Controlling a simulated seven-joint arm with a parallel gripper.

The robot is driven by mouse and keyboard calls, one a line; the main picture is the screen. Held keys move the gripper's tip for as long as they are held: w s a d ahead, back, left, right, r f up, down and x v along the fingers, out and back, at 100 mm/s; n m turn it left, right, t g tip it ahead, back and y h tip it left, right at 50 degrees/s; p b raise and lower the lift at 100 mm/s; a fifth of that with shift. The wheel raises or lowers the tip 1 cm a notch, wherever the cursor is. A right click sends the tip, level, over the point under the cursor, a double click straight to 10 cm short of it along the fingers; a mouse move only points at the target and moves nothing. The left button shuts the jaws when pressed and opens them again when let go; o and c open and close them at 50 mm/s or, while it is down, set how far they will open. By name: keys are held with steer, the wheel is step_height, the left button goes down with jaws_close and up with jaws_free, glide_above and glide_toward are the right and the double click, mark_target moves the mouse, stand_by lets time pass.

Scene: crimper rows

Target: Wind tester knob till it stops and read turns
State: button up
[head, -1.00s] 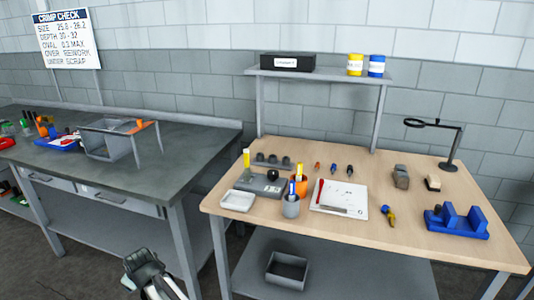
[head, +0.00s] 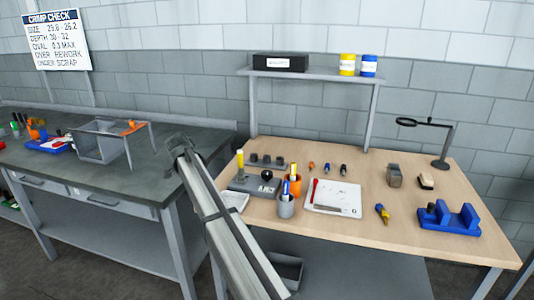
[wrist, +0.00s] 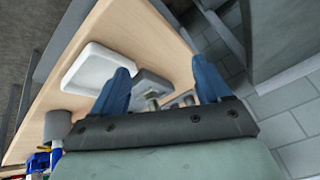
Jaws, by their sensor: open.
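The tester is a grey block (head: 243,184) at the left of the wooden bench, with a dark round knob (head: 266,175) on top and a yellow-topped upright piece (head: 240,163) at its left rear. In the wrist view the grey tester (wrist: 150,82) shows beyond and between my fingers, partly hidden by the left finger. My gripper (wrist: 163,78) is open with its blue fingers apart and nothing between them. In the head view my gripper (head: 181,148) is raised to the left of the tester, apart from it. Any reading on the tester is too small to make out.
A white tray (wrist: 88,66) lies beside the tester; my arm partly hides it in the head view. The bench's front middle is clear.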

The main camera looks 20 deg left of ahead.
steer(key=w+d+r+m+h, duration=0.2)
steer(key=w+d+r+m, duration=0.6)
steer(key=w+m, duration=0.15)
steer(key=m+g+y, duration=0.2)
steer(key=m+g, duration=0.3)
steer(key=m, duration=0.7)
glide_toward(267, 172)
steer(key=shift+a+f, duration=0.35)
steer(key=shift+f, duration=0.05)
steer(key=shift+w+d+m+g, duration=0.15)
steer(key=shift+d+m+g, duration=0.15)
steer(key=shift+d+m, duration=0.2)
steer(key=n, duration=1.6)
steer(key=shift+f+n, duration=0.15)
steer(key=shift+n, duration=0.2)
steer(key=shift+f, duration=4.85)
